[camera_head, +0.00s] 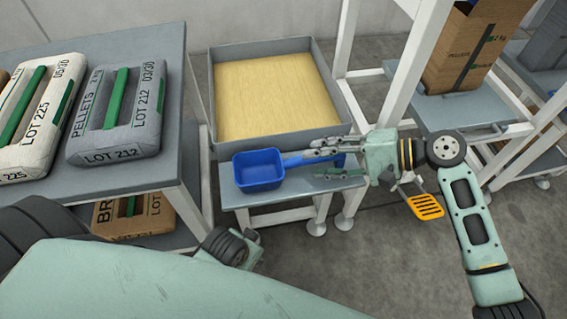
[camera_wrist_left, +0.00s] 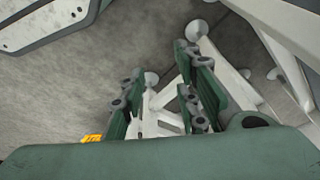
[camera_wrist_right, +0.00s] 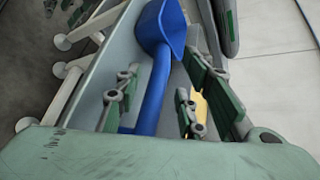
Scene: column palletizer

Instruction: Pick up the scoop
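The blue scoop (camera_head: 258,170) rests on a small grey stand in front of the tray in the head view, its handle pointing right. My right gripper (camera_head: 317,158) reaches in from the right, with its fingers on both sides of the handle. In the right wrist view the scoop's handle (camera_wrist_right: 157,95) runs between the spread fingers, with gaps showing beside it; the scoop's bowl lies beyond the fingertips. My left gripper (camera_wrist_left: 158,85) is open and empty over floor and white stand legs in the left wrist view.
A grey tray (camera_head: 214,110) of yellow pellets stands just behind the scoop. A grey table (camera_head: 175,60) with pellet bags is at left, with another bag below. A cardboard pellet box (camera_head: 462,55) sits on a shelf at right. White frame posts stand near my right gripper.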

